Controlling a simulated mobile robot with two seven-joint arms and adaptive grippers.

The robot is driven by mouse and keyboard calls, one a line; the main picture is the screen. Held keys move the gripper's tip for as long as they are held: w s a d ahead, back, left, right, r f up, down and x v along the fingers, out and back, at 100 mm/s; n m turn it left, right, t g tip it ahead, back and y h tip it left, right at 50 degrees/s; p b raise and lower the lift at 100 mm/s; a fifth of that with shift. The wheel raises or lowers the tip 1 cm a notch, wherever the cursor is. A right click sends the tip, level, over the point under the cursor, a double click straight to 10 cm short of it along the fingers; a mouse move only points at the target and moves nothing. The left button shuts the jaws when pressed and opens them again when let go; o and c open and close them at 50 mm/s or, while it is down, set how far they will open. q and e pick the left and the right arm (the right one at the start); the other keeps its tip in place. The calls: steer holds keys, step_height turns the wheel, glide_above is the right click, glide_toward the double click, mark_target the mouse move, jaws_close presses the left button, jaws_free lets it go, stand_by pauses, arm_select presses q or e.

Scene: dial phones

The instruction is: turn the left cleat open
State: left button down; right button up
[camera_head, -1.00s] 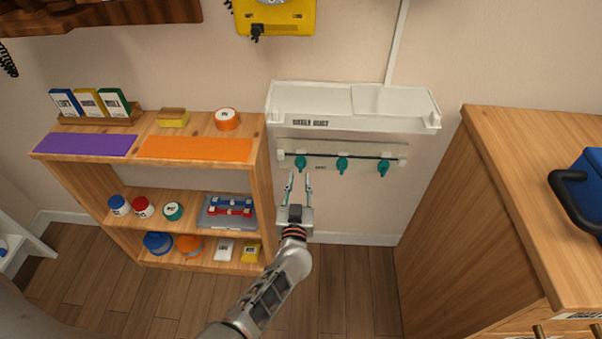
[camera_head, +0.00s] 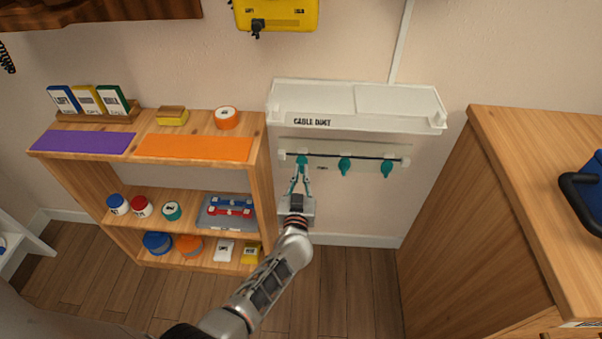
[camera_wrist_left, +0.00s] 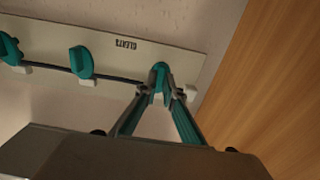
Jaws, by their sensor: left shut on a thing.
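Three teal cleats sit in a row along a black cable on a pale wall strip (camera_head: 328,148) below the cable duct. My left gripper (camera_head: 301,183) reaches up from below and is shut on the left cleat (camera_head: 302,160). In the left wrist view the fingers (camera_wrist_left: 160,95) close on both sides of the left cleat (camera_wrist_left: 160,72), which appears at the right there. The middle cleat (camera_head: 345,167) and the right cleat (camera_head: 387,169) hang with their handles downward. They also show in the left wrist view. The right gripper is not in view.
The white cable duct (camera_head: 312,113) juts out just above the strip. A wooden shelf (camera_head: 262,165) with cans and boxes stands close on the left. A wooden cabinet (camera_head: 500,200) with a blue case (camera_head: 590,190) stands on the right. Bare wall lies below the strip.

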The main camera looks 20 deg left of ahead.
arm_select(q)
steer(key=n, duration=0.3)
steer(key=shift+a+n, duration=0.1)
steer(key=shift+n, duration=0.2)
steer(key=n+b, duration=0.1)
steer(key=n, duration=0.5)
steer(key=n+b, duration=0.1)
steer(key=n, duration=0.6)
steer(key=f+n+b, duration=0.1)
steer(key=n, duration=0.6)
steer(key=shift+s+f, duration=0.1)
steer(key=shift+s, duration=0.05)
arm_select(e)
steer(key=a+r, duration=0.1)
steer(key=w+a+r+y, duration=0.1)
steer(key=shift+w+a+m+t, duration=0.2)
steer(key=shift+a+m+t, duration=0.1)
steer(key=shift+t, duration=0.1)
arm_select(q)
steer(key=shift+n, duration=0.3)
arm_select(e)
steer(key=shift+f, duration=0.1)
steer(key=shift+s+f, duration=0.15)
